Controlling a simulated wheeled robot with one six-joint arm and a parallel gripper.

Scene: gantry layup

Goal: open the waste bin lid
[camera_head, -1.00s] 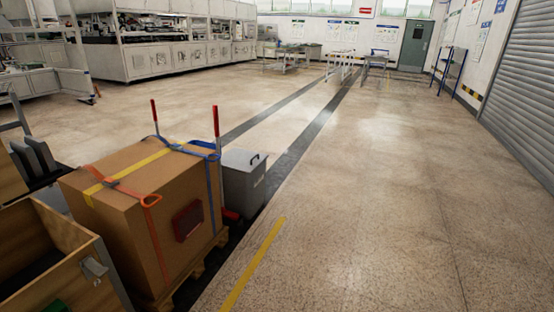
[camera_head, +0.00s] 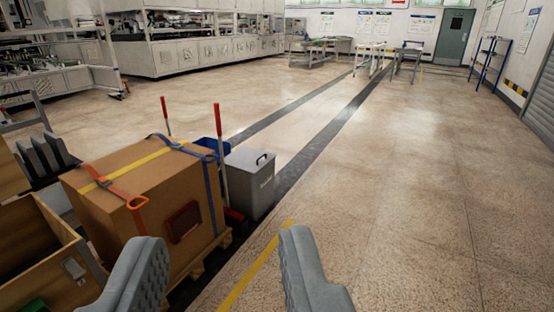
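The grey waste bin (camera_head: 250,187) stands on the floor just beyond the strapped cardboard box, left of centre.
A strapped cardboard box (camera_head: 145,195) on a pallet (camera_head: 212,252) stands left, in front of the bin. A wooden crate (camera_head: 40,250) is at the lower left. Red-handled poles (camera_head: 221,160) and a blue container (camera_head: 212,145) stand close by the bin. The floor to the right is clear.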

